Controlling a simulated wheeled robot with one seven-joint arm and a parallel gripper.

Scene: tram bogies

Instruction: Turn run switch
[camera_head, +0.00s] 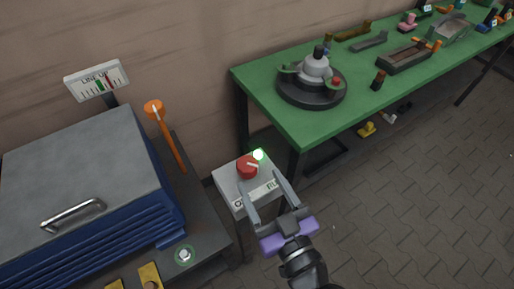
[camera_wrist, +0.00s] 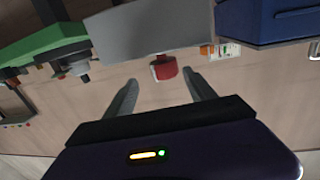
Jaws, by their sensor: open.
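The run switch is a red round knob (camera_head: 247,167) with a pale pointer mark, on top of a grey box (camera_head: 228,182). The mark points roughly right. In the wrist view, the red knob (camera_wrist: 165,70) appears just beyond and between the fingertips (camera_wrist: 161,80). I cannot tell whether they touch the box.
A green bench (camera_head: 270,100) carrying a round fixture (camera_head: 312,80) and several parts stands right.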

